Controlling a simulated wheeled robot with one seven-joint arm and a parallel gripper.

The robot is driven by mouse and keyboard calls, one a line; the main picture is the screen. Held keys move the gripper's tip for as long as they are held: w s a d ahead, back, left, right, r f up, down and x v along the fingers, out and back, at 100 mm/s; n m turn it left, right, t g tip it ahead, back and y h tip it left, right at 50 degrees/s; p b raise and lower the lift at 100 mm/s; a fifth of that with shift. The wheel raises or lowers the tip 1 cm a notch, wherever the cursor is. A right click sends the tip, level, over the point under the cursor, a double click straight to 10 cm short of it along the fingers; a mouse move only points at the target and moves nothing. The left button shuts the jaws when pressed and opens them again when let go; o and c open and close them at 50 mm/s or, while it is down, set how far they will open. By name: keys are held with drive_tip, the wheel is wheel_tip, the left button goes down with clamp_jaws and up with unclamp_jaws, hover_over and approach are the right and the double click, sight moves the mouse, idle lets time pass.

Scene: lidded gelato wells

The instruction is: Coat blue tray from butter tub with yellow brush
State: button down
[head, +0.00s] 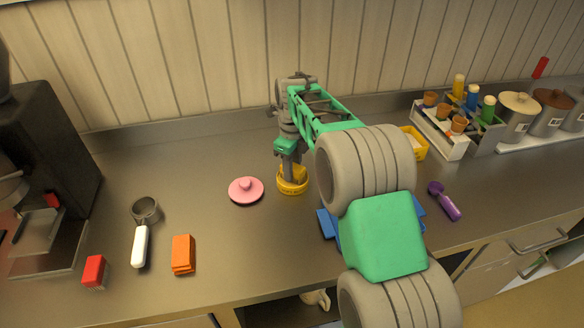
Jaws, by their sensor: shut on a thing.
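My gripper (289,160) points down over the round yellow tub (294,189), which looks like the butter tub, on the middle of the counter. It is shut on what appears to be the yellow brush, low at the tub's opening. The brush's outline merges with the tub's yellow, and its bristles cannot be made out. The blue tray (327,223) lies on the counter to the right of the tub. My arm covers most of the tray, so its surface is hidden; only its edges show.
A pink lid (246,190) lies left of the tub. A red brush (94,270), an orange block (183,254) and a white-handled scoop (140,245) are farther left. A purple scoop (446,203) lies right. A rack (455,146) and lidded pots (517,115) stand back right.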

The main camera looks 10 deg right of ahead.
idle(0.4)
wheel_tip(320, 180, up, 7)
drive_tip(key=p, duration=0.5)
idle(1.3)
drive_tip(key=s+r+n, duration=0.2)
drive_tip(key=s+n, duration=1.4)
drive_tip(key=n, duration=1)
drive_tip(key=shift+s+r+n, duration=0.2)
drive_tip(key=shift+r+n, duration=0.15)
drive_tip(key=shift+n, duration=0.05)
drive_tip(key=shift+d, duration=0.1)
